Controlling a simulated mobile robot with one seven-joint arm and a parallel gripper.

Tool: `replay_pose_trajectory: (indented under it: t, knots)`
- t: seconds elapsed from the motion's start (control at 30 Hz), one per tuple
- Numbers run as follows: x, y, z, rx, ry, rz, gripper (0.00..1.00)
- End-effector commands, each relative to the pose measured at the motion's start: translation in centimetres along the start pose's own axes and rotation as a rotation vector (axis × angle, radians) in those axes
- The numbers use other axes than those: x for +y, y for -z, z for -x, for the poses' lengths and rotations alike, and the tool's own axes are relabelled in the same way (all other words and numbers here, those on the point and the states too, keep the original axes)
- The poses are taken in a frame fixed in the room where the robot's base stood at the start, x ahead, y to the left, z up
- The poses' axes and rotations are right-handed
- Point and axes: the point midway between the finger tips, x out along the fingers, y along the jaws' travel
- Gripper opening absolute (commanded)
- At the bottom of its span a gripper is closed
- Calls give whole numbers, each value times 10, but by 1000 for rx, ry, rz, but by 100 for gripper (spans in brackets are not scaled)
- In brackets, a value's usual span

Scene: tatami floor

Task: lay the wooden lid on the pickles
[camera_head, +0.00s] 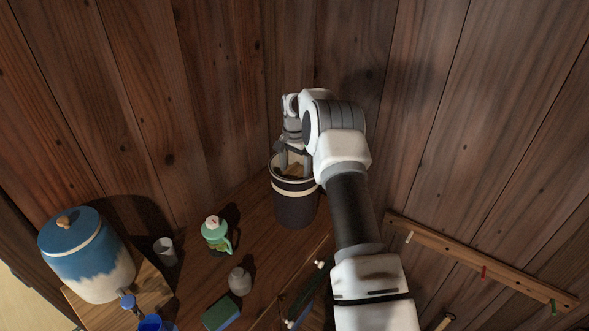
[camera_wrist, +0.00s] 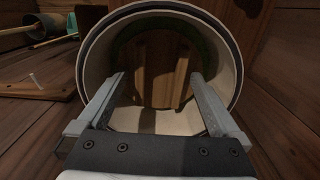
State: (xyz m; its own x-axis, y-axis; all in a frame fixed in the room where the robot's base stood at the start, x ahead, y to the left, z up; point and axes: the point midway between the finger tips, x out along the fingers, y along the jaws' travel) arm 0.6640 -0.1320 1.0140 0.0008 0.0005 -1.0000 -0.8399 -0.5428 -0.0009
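The wooden lid (camera_wrist: 160,72) lies inside a round crock (camera_head: 295,207), below its rim. The crock is dark outside with a cream band, and pale inside in the wrist view (camera_wrist: 95,60). A green edge, likely the pickles (camera_wrist: 203,48), shows around the far side of the lid. My gripper (camera_wrist: 159,77) is open, with its fingers apart and reaching into the crock's mouth above the lid. I see no grip on the lid. In the head view my gripper (camera_head: 292,158) is at the crock's mouth and hides part of the lid (camera_head: 291,171).
A blue and white lidded jar (camera_head: 88,262), a grey cup (camera_head: 165,251), a green jug (camera_head: 216,236), a grey pot (camera_head: 240,281) and a green block (camera_head: 221,314) stand left of the crock. A peg rail (camera_head: 475,265) is at right. Wooden walls rise close behind the crock.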

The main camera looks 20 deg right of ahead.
Motion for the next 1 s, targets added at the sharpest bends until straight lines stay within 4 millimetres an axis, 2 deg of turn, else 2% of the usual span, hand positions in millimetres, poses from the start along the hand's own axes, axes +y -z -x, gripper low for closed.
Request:
replay_pose_trajectory:
  t: [0.23, 0.37, 0.8, 1.0]
  knots:
    - [0, 0, 2, 0, 0, 0, 100]
    - [-1, 1, 12, 3, 2, 0, 100]
    - [-1, 0, 102, 2, 3, 0, 100]
    - [0, 0, 122, 1, 1, 2, 100]
